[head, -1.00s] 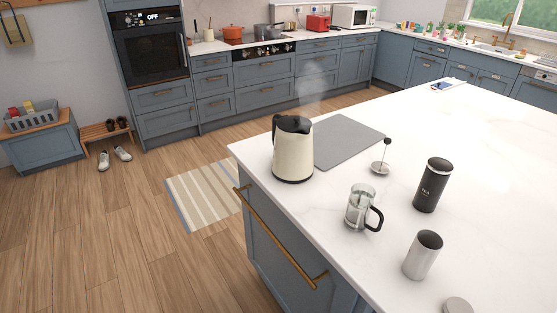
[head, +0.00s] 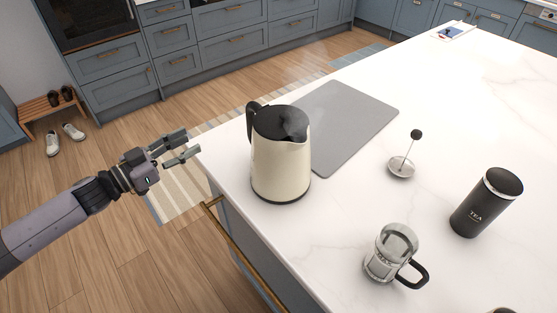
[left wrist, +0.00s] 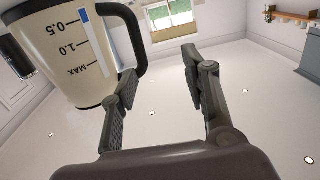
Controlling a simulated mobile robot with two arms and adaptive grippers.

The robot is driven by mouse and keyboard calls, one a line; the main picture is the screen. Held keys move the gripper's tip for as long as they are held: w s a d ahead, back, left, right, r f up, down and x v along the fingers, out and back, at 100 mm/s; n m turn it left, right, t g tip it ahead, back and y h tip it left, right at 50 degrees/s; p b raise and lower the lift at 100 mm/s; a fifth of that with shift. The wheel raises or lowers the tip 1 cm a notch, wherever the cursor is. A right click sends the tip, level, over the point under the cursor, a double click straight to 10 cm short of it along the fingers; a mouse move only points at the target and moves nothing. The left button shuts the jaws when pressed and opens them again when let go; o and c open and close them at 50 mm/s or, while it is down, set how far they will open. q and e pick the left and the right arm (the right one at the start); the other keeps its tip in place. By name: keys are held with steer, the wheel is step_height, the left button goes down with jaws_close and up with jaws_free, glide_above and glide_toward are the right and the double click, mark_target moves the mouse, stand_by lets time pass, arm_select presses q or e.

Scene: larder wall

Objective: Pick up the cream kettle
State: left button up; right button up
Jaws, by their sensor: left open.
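The cream kettle (head: 280,160) with a black lid stands upright near the left edge of the white island. Its black handle (head: 252,112) is on its far left side, partly hidden behind the body. My left gripper (head: 192,144) is open and empty, left of the kettle and apart from it, just off the counter edge. In the left wrist view the kettle (left wrist: 70,50) appears upside down at upper left, with its litre marks. There its handle (left wrist: 133,40) is near the left finger of my open gripper (left wrist: 158,65), not between the fingers. My right gripper is not in view.
A grey mat (head: 350,125) lies right of the kettle. A glass press jug (head: 392,255), a plunger (head: 402,168) and a black tea canister (head: 486,202) stand further right. A brass rail (head: 240,245) runs along the island's side. Faint steam rises above the kettle.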

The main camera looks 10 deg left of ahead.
arm_select(q)
step_height(320, 180, up, 4)
steer(key=s+d+m+g+h, duration=0.1)
steer(key=s+d+h, duration=0.1)
steer(key=d, duration=0.1)
steer(key=p, duration=0.4)
glide_toward(250, 113)
steer(key=w+a+x, duration=0.1)
steer(key=x, duration=0.5)
steer(key=p+x, duration=0.1)
steer(key=x, duration=0.3)
steer(key=shift+d+f, duration=0.35)
steer(key=shift+f, duration=0.05)
steer(key=shift+w+d+f+y, duration=0.1)
steer(key=shift+w+y, duration=0.05)
steer(key=shift+y, duration=0.15)
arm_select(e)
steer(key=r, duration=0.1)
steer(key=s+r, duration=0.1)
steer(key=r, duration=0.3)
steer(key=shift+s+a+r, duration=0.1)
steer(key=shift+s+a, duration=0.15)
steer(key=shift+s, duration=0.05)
arm_select(q)
steer(key=shift+c, duration=0.5)
jaws_close()
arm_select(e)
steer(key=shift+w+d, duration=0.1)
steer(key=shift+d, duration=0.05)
